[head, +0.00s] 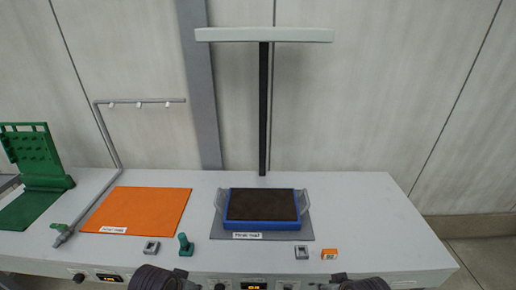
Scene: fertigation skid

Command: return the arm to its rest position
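My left arm shows only as a dark ribbed end at the bottom edge, left of centre, with a small dark part of the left gripper (184,280) beside it. My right arm shows likewise at the bottom edge, right of centre, with a small dark part of the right gripper (338,279). Both are low at the front edge of the bench, apart from the things on it. The fingers cannot be made out, and most of both arms is out of the picture.
The grey bench (360,200) carries an orange mat (140,208), a blue tray (262,224) with dark fill on a grey mat, a green valve-like piece (185,245), an orange block (329,254) and a green stand (36,160). A lamp post (263,110) rises behind. The bench's right side is clear.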

